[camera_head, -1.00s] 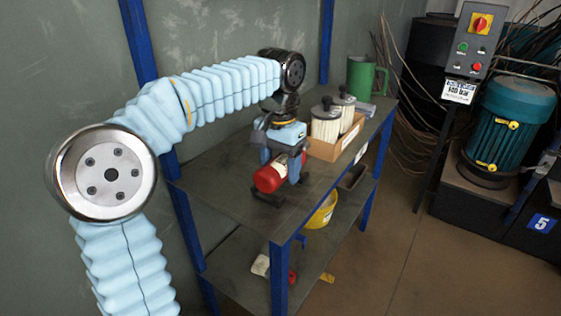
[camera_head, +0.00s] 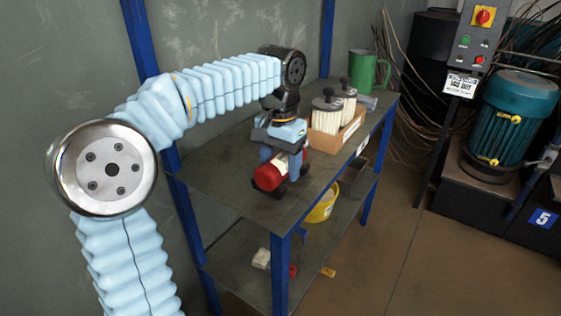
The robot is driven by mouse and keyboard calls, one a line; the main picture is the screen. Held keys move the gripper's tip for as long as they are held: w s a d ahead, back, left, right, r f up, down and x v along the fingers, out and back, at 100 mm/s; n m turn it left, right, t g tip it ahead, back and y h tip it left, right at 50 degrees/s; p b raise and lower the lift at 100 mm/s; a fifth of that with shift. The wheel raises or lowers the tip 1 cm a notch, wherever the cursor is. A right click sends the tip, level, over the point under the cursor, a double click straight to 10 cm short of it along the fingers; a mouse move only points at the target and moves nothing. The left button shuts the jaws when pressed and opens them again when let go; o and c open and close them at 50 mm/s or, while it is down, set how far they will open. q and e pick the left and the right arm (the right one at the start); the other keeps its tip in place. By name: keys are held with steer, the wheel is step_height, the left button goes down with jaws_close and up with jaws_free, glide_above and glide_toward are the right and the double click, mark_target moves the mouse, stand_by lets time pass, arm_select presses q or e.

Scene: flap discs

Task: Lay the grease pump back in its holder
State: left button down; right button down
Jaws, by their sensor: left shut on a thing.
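The grease pump (camera_head: 269,177) is a red cylinder with a pale label, lying roughly level at the front part of the upper shelf. My left gripper (camera_head: 297,170) comes down on it from above and is shut on it. The fingers hide part of its body. Dark pieces of what looks like its holder (camera_head: 279,192) show just under the pump. I cannot tell whether the pump rests in the holder or is held slightly above it. My right gripper is out of view.
A cardboard box (camera_head: 326,146) with white, black-topped filters stands right behind the gripper. A green mug (camera_head: 363,72) is at the shelf's far end. The shelf (camera_head: 215,165) is bare left of the pump. A yellow bowl (camera_head: 322,207) sits below. A teal motor (camera_head: 508,117) stands right.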

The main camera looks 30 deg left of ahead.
arm_select(q)
steer(key=shift+c, duration=0.7)
jaws_free()
step_height(320, 180, up, 14)
steer(key=p, duration=0.3)
steer(key=shift+p, duration=0.35)
steer(key=shift+f, duration=0.15)
